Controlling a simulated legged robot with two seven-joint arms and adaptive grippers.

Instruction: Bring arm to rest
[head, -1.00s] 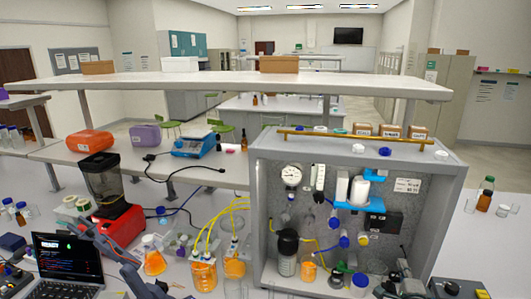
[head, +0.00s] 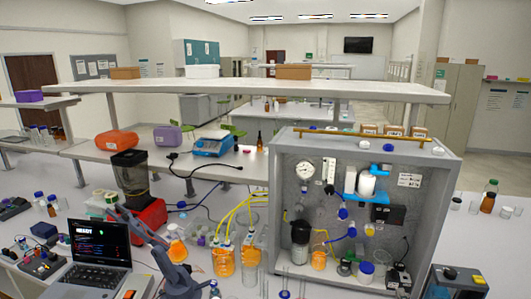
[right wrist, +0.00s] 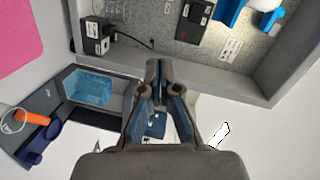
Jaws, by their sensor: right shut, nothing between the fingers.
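My right gripper (right wrist: 156,72) shows in the right wrist view, where its two dark fingers meet at the tips with nothing between them. It shows in front of the grey membrane rig box (right wrist: 240,82), over the box's edge and the white bench. I cannot make the gripper out clearly in the head view. The open-fronted rig box (head: 449,190) stands at the right there, with a gauge (head: 304,170), tubing and bottles inside. I do not see my left gripper. A blue-grey jointed arm (head: 168,258) stands by the laptop; I cannot tell whose it is.
A device with a blue screen (right wrist: 90,85) lies close beside the right gripper. Inside the box is a black block with a cable (right wrist: 95,38). Beakers of orange liquid (head: 223,262), a laptop (head: 98,245) and a red-based blender (head: 150,212) crowd the bench left of the rig.

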